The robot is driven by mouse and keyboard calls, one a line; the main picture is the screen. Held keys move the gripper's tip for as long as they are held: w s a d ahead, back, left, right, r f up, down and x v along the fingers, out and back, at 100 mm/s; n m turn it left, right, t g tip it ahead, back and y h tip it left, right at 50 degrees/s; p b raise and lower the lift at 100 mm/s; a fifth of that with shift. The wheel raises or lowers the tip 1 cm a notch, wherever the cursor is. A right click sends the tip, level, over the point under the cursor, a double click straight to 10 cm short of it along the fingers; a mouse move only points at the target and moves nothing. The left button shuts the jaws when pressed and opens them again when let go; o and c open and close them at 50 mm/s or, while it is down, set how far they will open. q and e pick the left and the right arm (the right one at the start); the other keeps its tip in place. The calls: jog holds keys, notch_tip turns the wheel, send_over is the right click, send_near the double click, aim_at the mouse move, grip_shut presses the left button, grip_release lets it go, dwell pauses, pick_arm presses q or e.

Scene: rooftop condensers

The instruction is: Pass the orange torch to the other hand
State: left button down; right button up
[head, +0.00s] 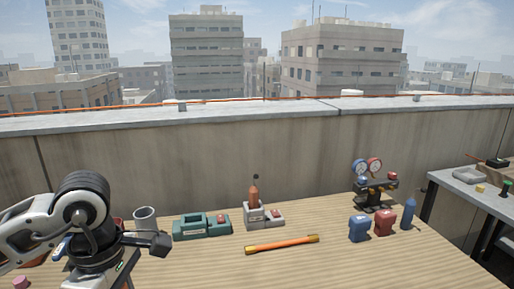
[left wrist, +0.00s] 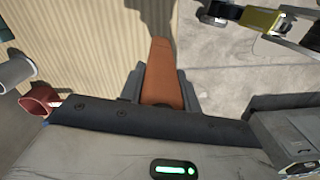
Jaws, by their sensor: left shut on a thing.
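My left gripper (left wrist: 160,88) is shut on the orange torch (left wrist: 159,70), of which a plain, tapered orange-brown part shows between the fingers in the left wrist view. In the head view my left gripper is at the lower left, in front of the table's left end; its fingertips and the torch in them cannot be made out clearly there. I cannot see my right gripper for certain in either view.
On the wooden table (head: 340,265) lie an orange rod (head: 282,243), a green case (head: 202,226), a stand with an orange bottle-like thing (head: 253,195), gauges (head: 367,166), and blue (head: 359,229) and red (head: 384,222) items. A grey cup (head: 145,218) stands near my left arm.

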pick_arm(q)
jog(key=f+m, duration=0.1)
jog(key=m, duration=0.4)
jog(key=w+d+f+m, duration=0.1)
jog(key=m, duration=0.5)
jog(key=d+f+m, duration=0.1)
jog(key=m, duration=0.5)
jog(key=shift+w+d+f, duration=0.1)
jog(key=shift+w+f, duration=0.15)
jog(key=shift+f, duration=0.05)
